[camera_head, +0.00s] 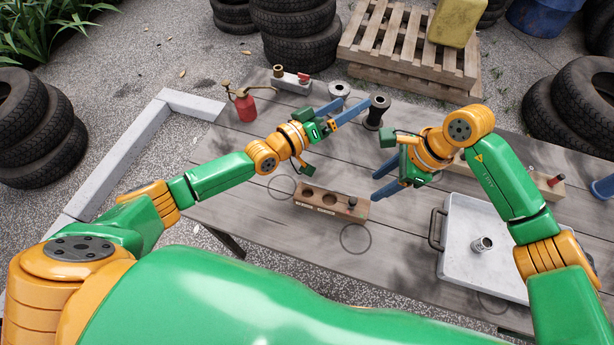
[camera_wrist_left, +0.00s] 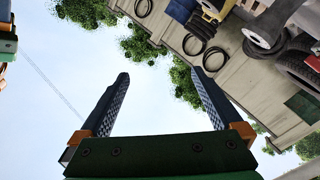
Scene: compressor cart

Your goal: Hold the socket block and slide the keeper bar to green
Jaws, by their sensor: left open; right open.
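A brown wooden block with round recesses (camera_head: 314,200) lies mid-table, with a dark knob at its right end; it looks like the socket block. A separate keeper bar and a green mark cannot be made out. My left gripper (camera_head: 354,104) is open and empty, above the table beyond the block, close to a dark spool (camera_head: 377,112) in the picture. Its two fingers also stand apart in the left wrist view (camera_wrist_left: 160,77), with mostly sky between them. My right gripper (camera_head: 375,186) is open and empty, to the right of the block, fingers pointing left.
A red oil can (camera_head: 246,107), a pale block with a red knob (camera_head: 291,80) and a metal ring (camera_head: 339,89) stand at the back. A grey tray (camera_head: 462,215) holding a metal fitting (camera_head: 482,244) is at right. Another wooden piece (camera_head: 552,190) is partly behind my right arm.

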